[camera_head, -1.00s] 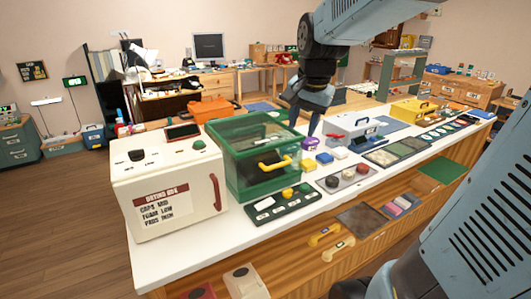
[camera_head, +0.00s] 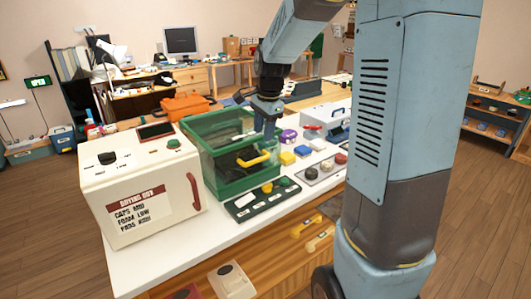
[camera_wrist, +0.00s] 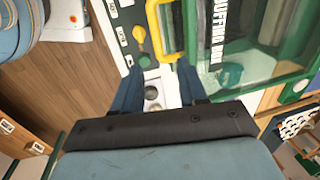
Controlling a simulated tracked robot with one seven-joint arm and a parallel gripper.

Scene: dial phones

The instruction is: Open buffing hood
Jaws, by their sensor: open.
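The buffing hood is a green-framed box with clear panels (camera_head: 206,139), on the white counter right of the cream drying box. Its yellow handle (camera_head: 254,160) is on the front. In the wrist view, the hood's green frame and glass (camera_wrist: 240,62) carry a partly cut-off "BUFFING" label, and the yellow handle (camera_wrist: 178,32) lies just beyond my fingertips. My gripper (camera_head: 266,130) is above and close to the handle, in front of the hood. In the wrist view my gripper (camera_wrist: 160,70) has its blue fingers apart with nothing between them. I cannot tell whether it touches the handle.
The cream drying box (camera_head: 135,190) with a red handle stands close on the left. A dark button panel (camera_head: 262,200) lies in front of the hood. Colored blocks and a grey-lidded case (camera_head: 322,117) stand to the right. Open floor lies farther right.

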